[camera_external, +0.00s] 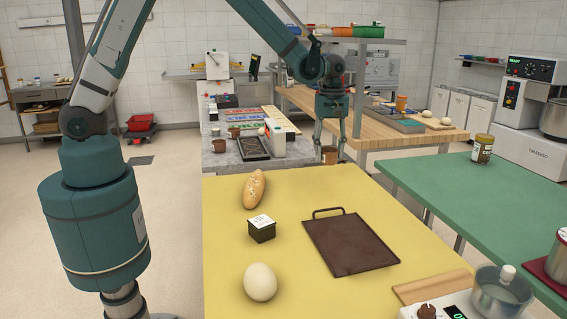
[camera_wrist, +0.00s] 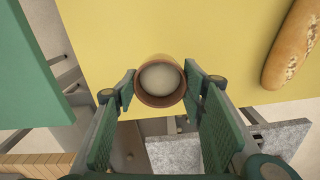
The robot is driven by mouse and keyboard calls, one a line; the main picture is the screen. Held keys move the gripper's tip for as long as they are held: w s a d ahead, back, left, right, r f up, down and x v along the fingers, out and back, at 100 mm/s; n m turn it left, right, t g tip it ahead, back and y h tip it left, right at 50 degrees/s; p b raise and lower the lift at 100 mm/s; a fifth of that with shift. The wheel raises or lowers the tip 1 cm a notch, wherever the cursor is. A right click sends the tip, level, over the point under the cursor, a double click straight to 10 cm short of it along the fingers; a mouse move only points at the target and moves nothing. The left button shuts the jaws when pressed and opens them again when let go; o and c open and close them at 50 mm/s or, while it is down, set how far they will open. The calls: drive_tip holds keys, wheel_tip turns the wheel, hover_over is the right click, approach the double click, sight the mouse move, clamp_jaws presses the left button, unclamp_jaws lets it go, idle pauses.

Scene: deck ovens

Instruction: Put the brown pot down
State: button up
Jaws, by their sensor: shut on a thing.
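The brown pot (camera_external: 330,155) is between the fingertips of my gripper (camera_external: 331,142), at the far edge of the yellow table (camera_external: 225,285). In the wrist view the brown pot (camera_wrist: 160,102) is seen from above, mouth up, with a pale round content or inside. The two green fingers of my gripper (camera_wrist: 159,86) are shut on its sides. The pot overlaps the yellow table's edge in the wrist view. I cannot tell its height over the surface or whether it touches.
A grey counter (camera_external: 225,164) with several items lies beyond. A green table (camera_external: 480,205) stands right. Yellow surface around the loaf is partly clear.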

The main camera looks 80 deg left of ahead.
sight(329, 150)
drive_tip(key=shift+f, duration=2)
drive_tip(key=shift+f, duration=0.1)
drive_tip(key=shift+f, duration=1.75)
drive_tip(key=shift+f+b, duration=0.15)
drive_tip(key=shift+b, duration=0.25)
drive_tip(key=o, duration=0.9)
drive_tip(key=shift+o, duration=0.4)
drive_tip(key=shift+r+p, duration=0.6)
drive_tip(key=shift+r, duration=5.55)
